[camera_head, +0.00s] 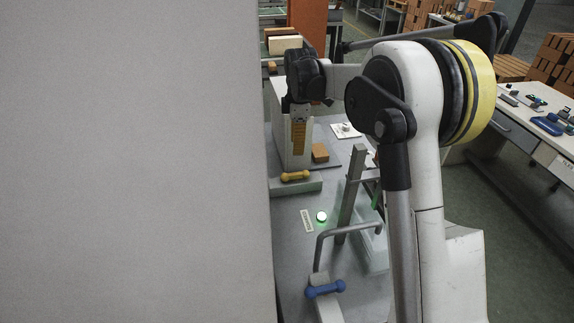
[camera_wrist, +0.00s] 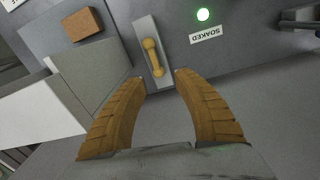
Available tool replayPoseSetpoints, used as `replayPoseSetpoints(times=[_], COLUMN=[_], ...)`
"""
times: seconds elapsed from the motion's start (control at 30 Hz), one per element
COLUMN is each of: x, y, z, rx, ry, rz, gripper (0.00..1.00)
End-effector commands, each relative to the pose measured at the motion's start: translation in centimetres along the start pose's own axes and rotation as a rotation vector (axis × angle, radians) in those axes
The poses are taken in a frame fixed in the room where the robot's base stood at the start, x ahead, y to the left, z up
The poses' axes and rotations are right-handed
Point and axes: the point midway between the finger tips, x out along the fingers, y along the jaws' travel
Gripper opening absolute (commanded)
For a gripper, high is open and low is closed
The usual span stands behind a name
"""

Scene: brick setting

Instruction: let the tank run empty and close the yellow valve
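The yellow valve (camera_head: 295,176) is a small dumbbell-shaped handle on a pale block, in the middle of the head view. In the wrist view the yellow valve (camera_wrist: 153,57) lies ahead of my fingertips, lengthwise along its block. My gripper (camera_wrist: 158,76) is open and empty, its two ribbed orange fingers spread apart and short of the valve. A blue valve (camera_head: 325,289) sits nearer the front. A green lamp (camera_head: 321,217) is lit beside a label (camera_wrist: 205,35) reading SOAKED. I cannot make out a tank or its level for certain.
A brown brick (camera_head: 320,153) rests by a white box (camera_head: 290,130). A bent grey pipe (camera_head: 345,230) and an upright post stand right of the lamp. A large grey surface blocks the head view's left half. A side table (camera_head: 540,110) stands right.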

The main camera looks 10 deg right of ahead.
Motion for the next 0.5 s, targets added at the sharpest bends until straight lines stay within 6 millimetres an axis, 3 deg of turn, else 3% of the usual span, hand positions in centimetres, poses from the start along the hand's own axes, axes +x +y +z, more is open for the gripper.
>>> replayPoseSetpoints(times=[0.1,0.2,0.37,0.5], x=[2.6,3.7,5.2,7.9], y=[1.4,1.9,2.0,1.8], z=[-0.2,-0.3,-0.3,-0.3], rx=[-0.089,-0.129,-0.143,-0.141], ry=[-0.004,-0.004,-0.004,-0.004], rz=[-0.036,-0.05,-0.056,-0.055], gripper=[0.36,0.36,0.36,0.36])
